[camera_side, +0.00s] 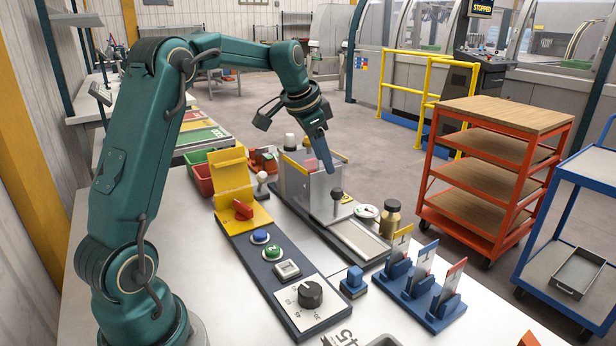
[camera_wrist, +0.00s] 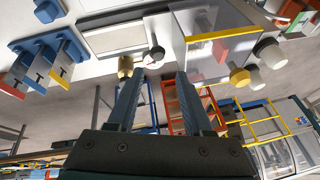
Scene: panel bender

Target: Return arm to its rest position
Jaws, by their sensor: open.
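My gripper (camera_side: 294,139) hangs from my green arm above the back of the bench, near the clear-sided panel bender box (camera_side: 322,190). In the wrist view my gripper (camera_wrist: 164,82) shows two dark fingers apart with nothing between them. Beyond the fingertips in that view are the bender's black knob (camera_wrist: 157,53) and a brass bottle (camera_wrist: 125,66). In the side view the black knob (camera_side: 337,193) stands at the front of the box, below the fingers. I cannot tell the exact gap between fingers and box.
A control panel (camera_side: 272,262) with a red switch, buttons and dial lies in front of the bender. A blue card holder (camera_side: 428,300) stands at right. An orange shelf cart (camera_side: 497,150) and yellow railing (camera_side: 428,62) stand beyond the bench. Air above the bench is mostly clear.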

